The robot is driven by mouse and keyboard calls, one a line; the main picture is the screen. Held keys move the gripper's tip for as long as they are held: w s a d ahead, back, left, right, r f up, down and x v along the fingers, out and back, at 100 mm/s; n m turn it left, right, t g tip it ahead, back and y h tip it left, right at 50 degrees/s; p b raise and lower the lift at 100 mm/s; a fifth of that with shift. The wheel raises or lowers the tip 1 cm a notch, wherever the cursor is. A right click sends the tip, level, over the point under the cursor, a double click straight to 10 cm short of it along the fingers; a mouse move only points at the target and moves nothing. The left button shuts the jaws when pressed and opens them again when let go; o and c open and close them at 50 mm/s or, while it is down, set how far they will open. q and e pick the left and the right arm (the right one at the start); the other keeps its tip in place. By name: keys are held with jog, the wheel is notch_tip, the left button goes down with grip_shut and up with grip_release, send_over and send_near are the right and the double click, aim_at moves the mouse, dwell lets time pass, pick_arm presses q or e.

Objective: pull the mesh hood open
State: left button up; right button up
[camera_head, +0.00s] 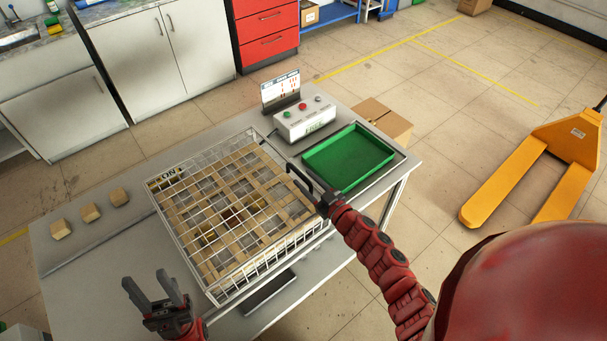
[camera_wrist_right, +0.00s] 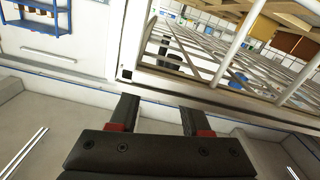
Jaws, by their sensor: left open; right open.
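The mesh hood (camera_head: 183,237) is a white wire cage lying lowered over a tan slatted grid (camera_head: 222,212) on the grey table. Its wires and pale frame also fill the upper right of the right wrist view (camera_wrist_right: 215,93). My right gripper (camera_head: 303,182) is at the hood's right edge. In the right wrist view my right gripper (camera_wrist_right: 158,112) has its two fingers apart with nothing visible between them, just short of the hood's frame. Whether it touches the frame cannot be told. My left gripper (camera_head: 155,288) is open and empty, left of the hood's near corner.
A control box (camera_head: 305,120) with buttons and a display stands behind the hood. A green tray (camera_head: 348,158) lies to its right. Three tan blocks (camera_head: 90,212) sit on the table (camera_head: 105,260) at left. A yellow pallet jack (camera_head: 555,160) stands on the floor at right.

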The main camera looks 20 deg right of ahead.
jog(key=shift+x, duration=0.8)
grip_shut()
dwell(1.0)
